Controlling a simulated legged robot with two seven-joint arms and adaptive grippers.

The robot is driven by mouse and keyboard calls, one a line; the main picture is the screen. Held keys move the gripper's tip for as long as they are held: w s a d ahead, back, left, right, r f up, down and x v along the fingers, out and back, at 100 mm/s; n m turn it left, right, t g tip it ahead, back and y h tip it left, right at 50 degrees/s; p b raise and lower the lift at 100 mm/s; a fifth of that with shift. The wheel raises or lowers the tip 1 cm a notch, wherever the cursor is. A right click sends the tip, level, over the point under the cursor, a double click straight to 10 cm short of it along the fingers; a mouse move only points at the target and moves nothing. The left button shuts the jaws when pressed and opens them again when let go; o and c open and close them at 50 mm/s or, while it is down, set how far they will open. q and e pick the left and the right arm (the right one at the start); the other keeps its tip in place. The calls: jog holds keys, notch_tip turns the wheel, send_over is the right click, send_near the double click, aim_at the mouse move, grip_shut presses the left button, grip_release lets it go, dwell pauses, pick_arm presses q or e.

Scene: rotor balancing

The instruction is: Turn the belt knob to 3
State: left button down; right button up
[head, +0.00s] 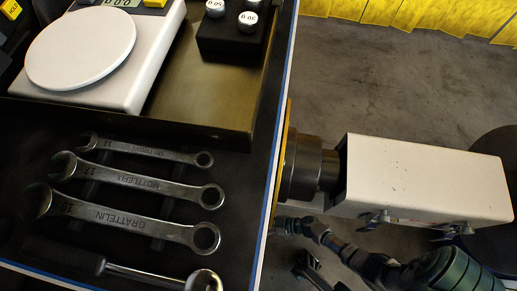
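I cannot make out the belt knob or any numbered dial in the head view. My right arm comes in from the lower right. Its dark gripper (295,248) is beside the tray's right edge, below the white housing. Its fingers look spread apart, with nothing visible between them. The fingertips are partly hidden near the tray edge. My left gripper is not in view.
A dark tray (30,125) holds several wrenches (135,175). A white scale (150,50) and a black block with weights (230,45) stand behind. A white housing (425,178) with a dark cylinder (302,168) is at right. Grey floor and yellow panels (430,15) lie beyond.

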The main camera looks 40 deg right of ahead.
jog(key=c, duration=1.1)
jog(key=shift+c, duration=0.2)
jog(key=shift+w+d+m+g+y, duration=0.15)
jog(key=shift+m+g+y, duration=0.25)
jog(key=shift+m+y, duration=0.95)
jog(key=shift+w+d+m+g+y, duration=0.15)
jog(key=shift+m+g+y, duration=0.35)
jog(key=shift+m, duration=1.55)
jog(key=o, duration=1.1)
jog(key=shift+a+f, duration=0.1)
